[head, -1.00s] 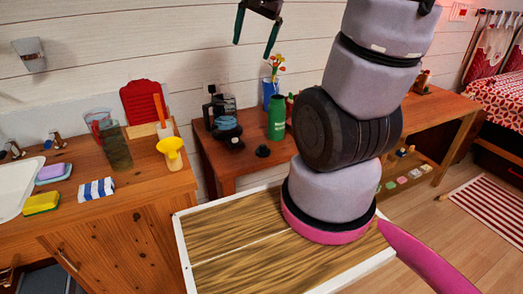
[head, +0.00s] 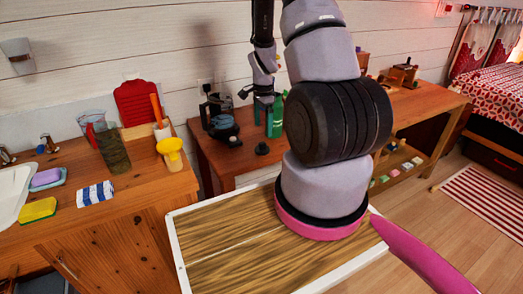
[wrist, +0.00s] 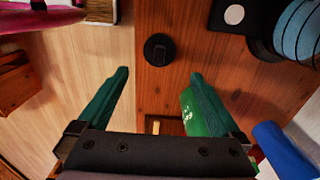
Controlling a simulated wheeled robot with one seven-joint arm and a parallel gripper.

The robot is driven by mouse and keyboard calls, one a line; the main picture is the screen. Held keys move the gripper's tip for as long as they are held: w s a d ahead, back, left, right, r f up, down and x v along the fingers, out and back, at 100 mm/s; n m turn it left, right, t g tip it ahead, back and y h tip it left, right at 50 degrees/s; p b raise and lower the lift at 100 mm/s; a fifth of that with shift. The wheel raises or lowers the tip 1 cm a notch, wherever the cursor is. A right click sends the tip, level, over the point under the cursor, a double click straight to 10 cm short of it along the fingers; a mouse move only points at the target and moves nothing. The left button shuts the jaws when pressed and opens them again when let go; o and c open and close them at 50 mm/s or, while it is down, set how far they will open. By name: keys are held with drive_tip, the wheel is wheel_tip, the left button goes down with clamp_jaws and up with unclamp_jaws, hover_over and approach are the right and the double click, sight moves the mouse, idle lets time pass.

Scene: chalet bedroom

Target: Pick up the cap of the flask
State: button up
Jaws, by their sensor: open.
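The black round cap (head: 262,149) lies on the wooden table near its left front edge, and it shows in the wrist view (wrist: 158,48) at top centre. My gripper (head: 264,119) is open and empty, pointing down above the table. In the wrist view my fingertips (wrist: 159,76) lie either side of the cap's line, short of it in the picture and not touching it. The green flask (head: 277,118) stands behind the cap, partly hidden by my gripper. In the wrist view the flask (wrist: 190,118) is close to the right finger, which partly covers it; I cannot tell whether they touch.
A dark coffee maker (head: 220,121) stands left of the cap, and also shows in the wrist view (wrist: 262,32). A blue vase (wrist: 280,146) is near the flask. A counter (head: 130,188) with a yellow funnel (head: 171,154) is at left. The table around the cap is bare.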

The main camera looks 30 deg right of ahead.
sight(263, 142)
wheel_tip(263, 142, down, 9)
drive_tip(key=shift+r, duration=0.1)
drive_tip(key=c, duration=1.4)
